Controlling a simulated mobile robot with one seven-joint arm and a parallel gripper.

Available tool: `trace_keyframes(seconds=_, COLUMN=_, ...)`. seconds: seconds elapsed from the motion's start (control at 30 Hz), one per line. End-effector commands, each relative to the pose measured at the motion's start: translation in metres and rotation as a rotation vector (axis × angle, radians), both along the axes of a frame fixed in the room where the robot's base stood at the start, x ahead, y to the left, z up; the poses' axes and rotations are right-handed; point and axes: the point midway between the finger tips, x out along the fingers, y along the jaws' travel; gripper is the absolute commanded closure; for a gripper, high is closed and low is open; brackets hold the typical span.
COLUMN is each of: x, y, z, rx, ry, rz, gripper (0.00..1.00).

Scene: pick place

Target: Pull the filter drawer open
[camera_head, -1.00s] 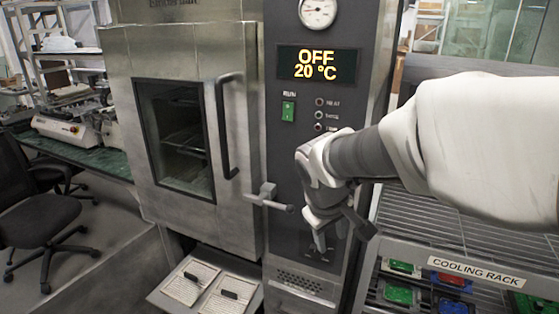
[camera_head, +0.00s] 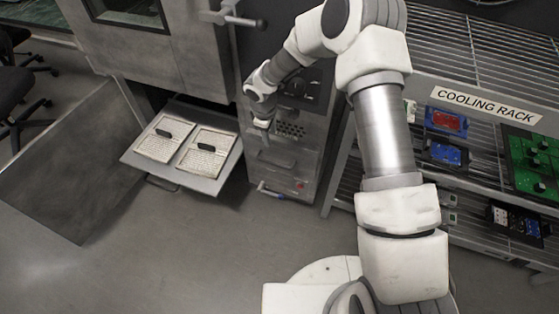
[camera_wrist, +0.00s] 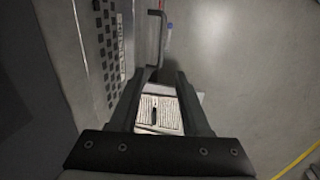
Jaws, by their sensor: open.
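The filter drawer (camera_head: 212,185) sticks out below the oven at the lower left in the head view. It is a flat grey tray holding two pale pleated filters with dark grips, one filter (camera_head: 205,155) at the right. A bar handle (camera_head: 162,184) shows at its front edge. My gripper (camera_head: 262,122) is to the right of the drawer, in front of the control column, apart from the drawer. In the wrist view my gripper (camera_wrist: 160,82) has its two fingers spread, with nothing held. A filter (camera_wrist: 158,115) shows between the fingers, farther away.
The column (camera_head: 283,160) has a vent grille and a small blue-handled valve (camera_head: 268,189) low down. A door lever (camera_head: 233,17) juts out above. The cooling rack (camera_head: 478,101) with several coloured boards stands at the right. The floor (camera_head: 150,255) before the drawer is clear.

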Motion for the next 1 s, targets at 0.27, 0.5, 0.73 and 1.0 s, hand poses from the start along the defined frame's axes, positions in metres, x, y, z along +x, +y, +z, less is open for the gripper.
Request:
trace_keyframes(seconds=0.27, x=0.002, y=0.005, z=-0.032, rx=0.007, ry=0.009, rz=0.019, gripper=0.53)
trace_keyframes(seconds=0.5, x=0.009, y=0.002, z=-0.08, rx=0.006, ry=0.011, rz=0.017, gripper=0.53)
trace_keyframes(seconds=0.73, x=0.018, y=-0.001, z=-0.13, rx=0.007, ry=0.009, rz=0.016, gripper=0.53)
trace_keyframes(seconds=1.0, x=0.027, y=-0.004, z=-0.174, rx=0.006, ry=0.008, rz=0.016, gripper=0.53)
